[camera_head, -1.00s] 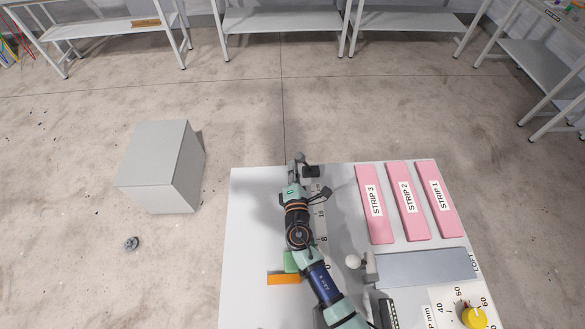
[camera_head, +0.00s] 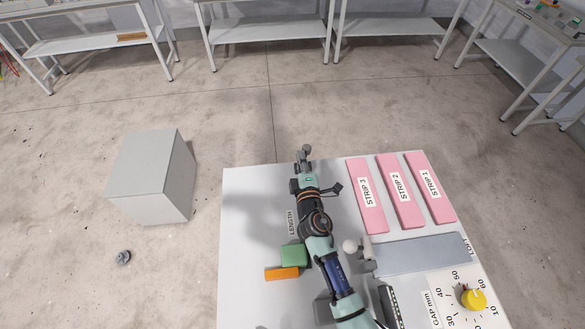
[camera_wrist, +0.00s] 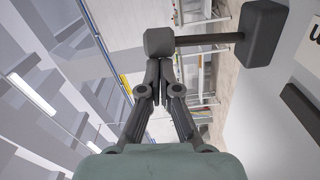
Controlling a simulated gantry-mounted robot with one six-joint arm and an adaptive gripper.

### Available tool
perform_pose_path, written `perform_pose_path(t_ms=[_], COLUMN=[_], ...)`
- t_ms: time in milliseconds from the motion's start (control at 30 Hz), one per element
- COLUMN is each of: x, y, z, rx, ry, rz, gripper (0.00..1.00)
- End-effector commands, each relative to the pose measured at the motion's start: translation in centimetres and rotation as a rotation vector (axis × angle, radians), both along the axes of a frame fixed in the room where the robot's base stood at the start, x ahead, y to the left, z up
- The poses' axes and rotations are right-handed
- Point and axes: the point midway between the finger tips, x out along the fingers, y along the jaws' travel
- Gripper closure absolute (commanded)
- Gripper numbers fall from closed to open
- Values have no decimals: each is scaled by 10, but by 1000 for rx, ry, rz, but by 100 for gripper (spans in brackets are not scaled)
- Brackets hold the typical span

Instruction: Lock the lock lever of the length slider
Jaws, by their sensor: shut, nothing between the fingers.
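My gripper (camera_head: 304,153) is shut and empty over the far edge of the white table (camera_head: 245,240). In the wrist view its closed fingertips (camera_wrist: 159,68) are at a dark grey knob (camera_wrist: 160,42). A thin bar joins this knob to a larger dark block (camera_wrist: 262,33), and together they look like the lock lever of the length slider. I cannot tell whether the fingertips touch the knob or sit just in front of it. In the head view my arm hides the slider and most of its scale; the LENGTH label (camera_head: 291,223) shows beside it.
Pink strips (camera_head: 402,193) lie at the right of the table. A green block (camera_head: 294,255) and an orange block (camera_head: 282,273) lie left of my arm.

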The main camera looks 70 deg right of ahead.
Motion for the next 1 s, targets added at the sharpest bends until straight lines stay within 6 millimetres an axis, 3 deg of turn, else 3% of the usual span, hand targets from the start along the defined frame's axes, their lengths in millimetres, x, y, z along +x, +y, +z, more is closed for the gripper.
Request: perform_pose_path(t_ms=[500, 1000], x=[-27, -32], y=[-18, -20], z=[-1, -2], rx=[143, 170], ry=[-301, -355], rz=[-1, -1], gripper=[100, 100])
